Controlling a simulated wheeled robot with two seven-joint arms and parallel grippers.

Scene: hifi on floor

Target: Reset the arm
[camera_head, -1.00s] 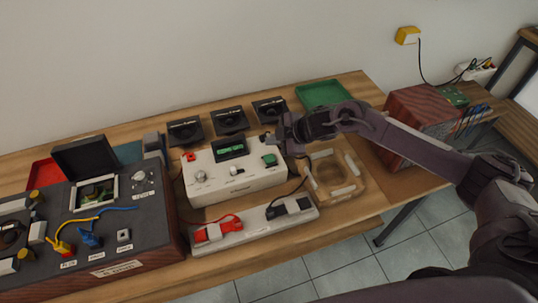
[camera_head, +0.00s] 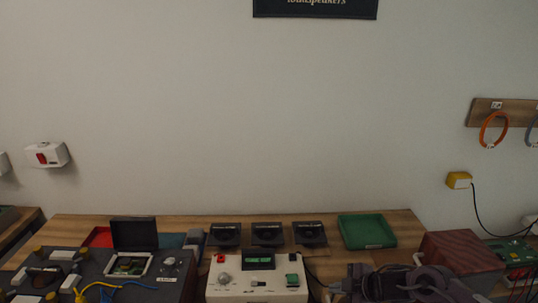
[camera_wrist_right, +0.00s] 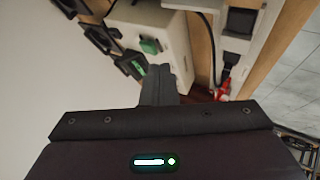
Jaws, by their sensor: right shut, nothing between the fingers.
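My right gripper (camera_head: 336,288) shows at the bottom edge of the head view, just right of the white tester box (camera_head: 232,292). In the right wrist view the gripper's dark fingers (camera_wrist_right: 159,75) are together with nothing between them. They point toward the white box, whose green button (camera_wrist_right: 150,46) shows beyond them. They appear apart from the box. My right arm (camera_head: 430,282) comes in from the lower right, mostly cut off by the frame. My left gripper is not in view.
Several black speaker units, one of them here (camera_head: 267,234), stand behind the white box. A green tray (camera_head: 367,243) and a reddish wooden box (camera_head: 460,262) are to the right. A dark console (camera_head: 150,290) is to the left.

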